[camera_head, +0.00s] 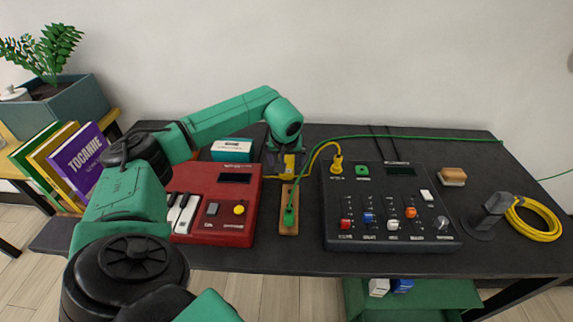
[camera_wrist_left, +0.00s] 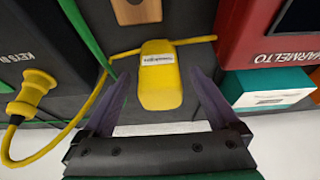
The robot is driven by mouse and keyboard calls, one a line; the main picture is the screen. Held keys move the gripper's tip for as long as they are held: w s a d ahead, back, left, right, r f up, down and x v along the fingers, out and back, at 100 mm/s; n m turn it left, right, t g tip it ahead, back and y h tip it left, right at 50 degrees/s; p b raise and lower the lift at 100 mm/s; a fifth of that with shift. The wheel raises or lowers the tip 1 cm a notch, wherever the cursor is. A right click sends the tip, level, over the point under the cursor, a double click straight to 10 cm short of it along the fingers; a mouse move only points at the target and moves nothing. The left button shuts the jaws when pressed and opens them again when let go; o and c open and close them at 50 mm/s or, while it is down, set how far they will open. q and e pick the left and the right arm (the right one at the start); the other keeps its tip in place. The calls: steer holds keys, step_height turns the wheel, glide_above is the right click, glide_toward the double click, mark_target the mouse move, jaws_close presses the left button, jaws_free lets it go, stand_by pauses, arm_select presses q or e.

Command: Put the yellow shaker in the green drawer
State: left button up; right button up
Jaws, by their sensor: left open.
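The yellow shaker (camera_head: 289,164) lies on the dark table behind a wooden strip, between the red keyboard box and the dark mixer. In the left wrist view it is a yellow block with a white label (camera_wrist_left: 160,83). My left gripper (camera_head: 287,169) is over it, open, with one finger on each side of the shaker; in the left wrist view (camera_wrist_left: 160,95) gaps show between the fingers and the shaker. The green drawer (camera_head: 425,299) is pulled out below the table's front edge, with white and blue items in its left part. My right gripper is not in view.
A yellow cable (camera_wrist_left: 150,44) passes close by the shaker, and a green cable runs nearby. The red keyboard box (camera_head: 220,178), teal box (camera_head: 231,151) and dark mixer (camera_head: 385,235) flank the gripper. A grey stand (camera_head: 490,212) and coiled yellow cable (camera_head: 545,220) are at right.

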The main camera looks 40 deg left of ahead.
arm_select(q)
steer(key=shift+x, duration=0.95)
steer(key=shift+r, duration=0.1)
jaws_close()
steer(key=shift+r, duration=0.1)
